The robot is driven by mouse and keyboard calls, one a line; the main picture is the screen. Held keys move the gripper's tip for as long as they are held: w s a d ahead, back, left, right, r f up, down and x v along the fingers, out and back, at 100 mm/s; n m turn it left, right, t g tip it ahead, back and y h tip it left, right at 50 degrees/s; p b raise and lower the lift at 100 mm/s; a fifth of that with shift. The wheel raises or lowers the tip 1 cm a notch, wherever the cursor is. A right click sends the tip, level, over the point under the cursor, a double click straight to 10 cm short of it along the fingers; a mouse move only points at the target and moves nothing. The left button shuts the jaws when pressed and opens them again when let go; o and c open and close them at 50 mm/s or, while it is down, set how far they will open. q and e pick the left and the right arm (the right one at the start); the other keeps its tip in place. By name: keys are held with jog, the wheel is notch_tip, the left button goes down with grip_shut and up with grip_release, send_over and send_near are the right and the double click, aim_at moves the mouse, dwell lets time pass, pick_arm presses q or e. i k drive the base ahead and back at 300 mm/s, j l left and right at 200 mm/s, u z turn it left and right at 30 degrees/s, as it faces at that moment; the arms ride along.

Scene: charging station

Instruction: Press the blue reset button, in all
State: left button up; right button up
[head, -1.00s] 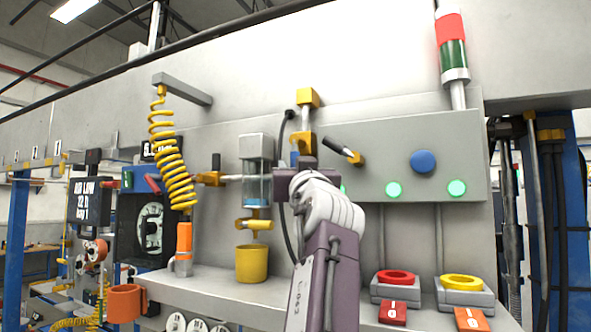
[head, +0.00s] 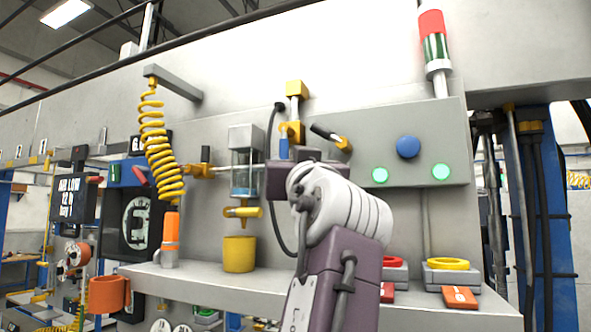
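The blue button (head: 407,147) is a round cap on the grey panel (head: 455,128), right of centre, above two lit green lamps (head: 380,174). Nothing covers it. My arm rises from the bottom centre, and I take it as the right one. Its dark purple gripper body (head: 303,174) is left of and slightly below the button, clearly apart from it. Its fingers are hidden behind the gripper body and wrist, so I cannot tell their opening. My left gripper is out of view.
A black-handled lever (head: 326,132) juts out left of the button. A yellow-topped vertical fitting (head: 294,88) and a clear cylinder (head: 245,170) are farther left. The shelf (head: 215,286) below holds a yellow cup (head: 239,254) and a yellow ring (head: 448,264) on a grey base.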

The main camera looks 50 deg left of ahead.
aim_at(408, 147)
jog(key=k+l, duration=0.1)
jog(key=l, duration=0.25)
jog(key=k+l, duration=0.1)
jog(key=l, duration=0.25)
jog(key=k+l, duration=0.1)
jog(key=l, duration=0.2)
jog(key=k+l, duration=0.1)
jog(key=l, duration=0.25)
